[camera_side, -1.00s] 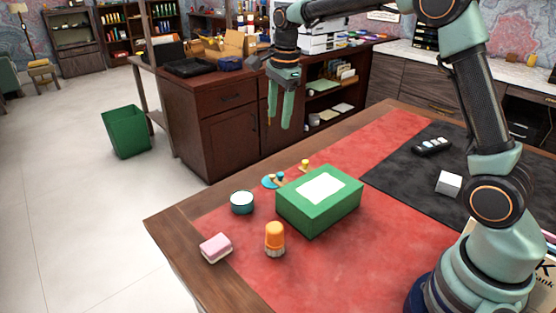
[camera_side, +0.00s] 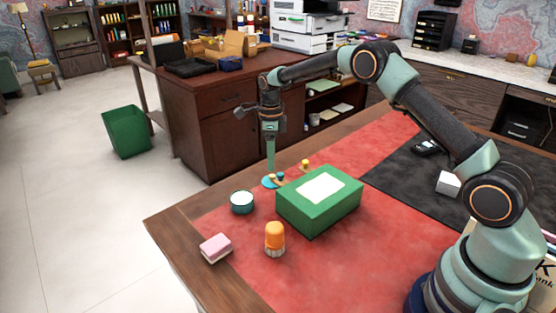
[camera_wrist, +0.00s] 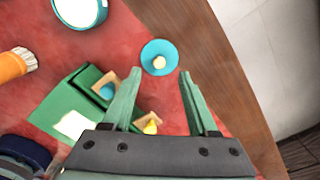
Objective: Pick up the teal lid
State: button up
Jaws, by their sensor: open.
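The teal lid (camera_side: 266,182) lies flat near the far edge of the red mat, partly hidden by my gripper in the side view. In the wrist view the teal lid (camera_wrist: 150,52) is a round disc with a cream knob in its middle. My gripper (camera_side: 270,172) points straight down over the lid, and its fingers line up as one in the side view. In the wrist view my gripper (camera_wrist: 160,72) is open and empty, with its fingertips apart on either side of the lid's line. I cannot tell the exact height left above the lid.
A green box (camera_side: 335,207) is close on the right. A teal-sided pot (camera_side: 241,203), an orange brush (camera_side: 275,238) and a pink-and-white block (camera_side: 216,247) lie nearer.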

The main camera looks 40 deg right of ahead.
aim_at(272, 175)
jog(key=shift+s+f, duration=0.1)
jog(key=shift+f, duration=2.6)
grip_shut()
